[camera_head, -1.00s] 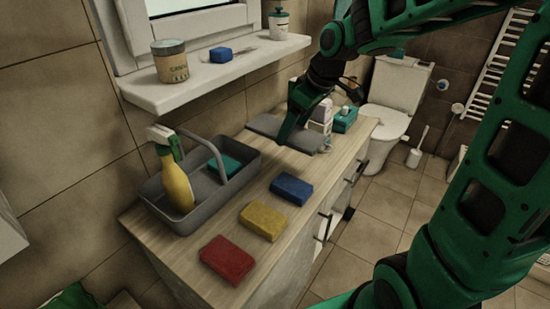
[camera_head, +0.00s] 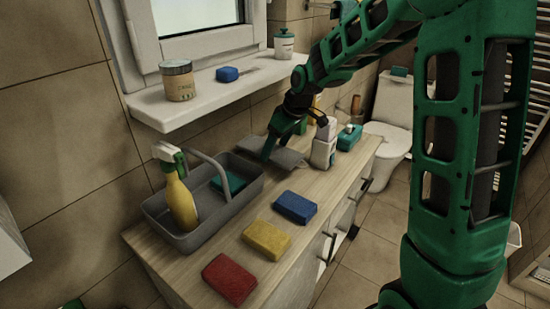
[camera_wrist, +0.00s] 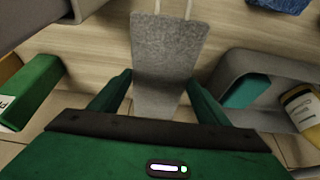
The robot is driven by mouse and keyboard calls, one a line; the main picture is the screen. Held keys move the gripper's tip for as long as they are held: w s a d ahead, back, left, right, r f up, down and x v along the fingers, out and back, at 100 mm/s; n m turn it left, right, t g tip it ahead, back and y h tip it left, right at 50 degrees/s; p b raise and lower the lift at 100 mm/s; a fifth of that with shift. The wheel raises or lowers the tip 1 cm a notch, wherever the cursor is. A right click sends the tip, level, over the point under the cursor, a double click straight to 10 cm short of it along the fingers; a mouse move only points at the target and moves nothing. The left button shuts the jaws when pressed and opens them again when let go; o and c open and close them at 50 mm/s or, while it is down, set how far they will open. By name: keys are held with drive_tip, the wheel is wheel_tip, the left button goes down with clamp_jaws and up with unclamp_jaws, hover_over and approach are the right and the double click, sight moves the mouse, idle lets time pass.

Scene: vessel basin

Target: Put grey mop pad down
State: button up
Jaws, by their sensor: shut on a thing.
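The grey mop pad (camera_head: 286,158) is a flat felt piece over the far part of the wooden counter, between the grey caddy and the small white bottles. My gripper (camera_head: 268,154) points down at it and is shut on it. In the wrist view the pad (camera_wrist: 168,55) runs between the two fingers of my gripper (camera_wrist: 160,84), with two pale strips at its far end. The arm and fingers hide part of the pad in the head view. I cannot tell whether it touches the counter (camera_head: 215,250).
The grey caddy (camera_head: 190,240) holds a yellow spray bottle (camera_head: 181,203) and a teal sponge. Red (camera_head: 230,278), yellow (camera_head: 267,240) and blue (camera_head: 295,207) sponges lie along the front. A window sill (camera_head: 205,102) overhangs behind.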

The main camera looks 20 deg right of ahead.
sight(278, 153)
drive_tip(key=shift+f, duration=2.1)
drive_tip(key=o, duration=1)
drive_tip(key=shift+o, duration=0.2)
drive_tip(key=v, duration=1.2)
drive_tip(key=shift+s, duration=0.1)
